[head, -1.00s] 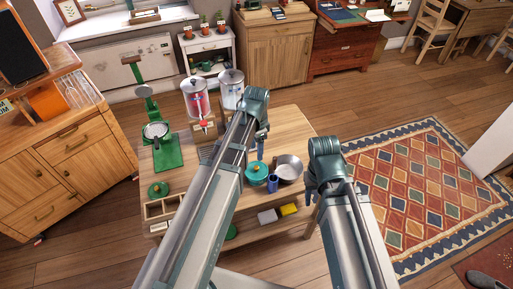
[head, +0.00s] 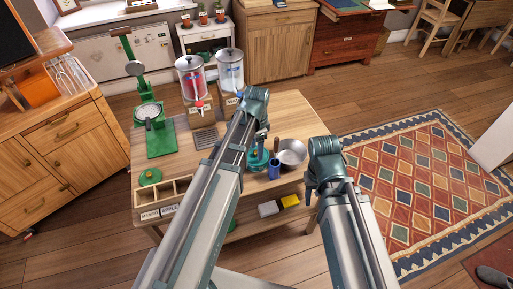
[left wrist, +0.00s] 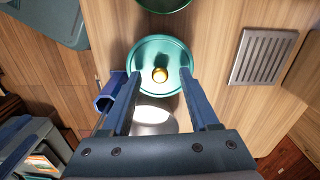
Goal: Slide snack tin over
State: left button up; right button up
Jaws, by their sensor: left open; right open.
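A round teal tin with a gold knob on its lid (head: 258,160) stands on the wooden table, partly hidden by my left arm; I take it for the snack tin. In the left wrist view the tin (left wrist: 160,52) lies beyond and between the two fingers of my left gripper (left wrist: 158,80). The left gripper (head: 262,138) is open, points down above the table and holds nothing. I cannot tell whether the fingers touch the tin. My right gripper (head: 312,190) is open and empty, near the table's right front corner; its fingers are mostly hidden.
A blue cup (head: 274,170) and a steel pan (head: 292,152) stand close beside the tin.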

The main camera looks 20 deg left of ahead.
pick_arm(q)
grip_shut()
jog(key=shift+w, duration=0.1)
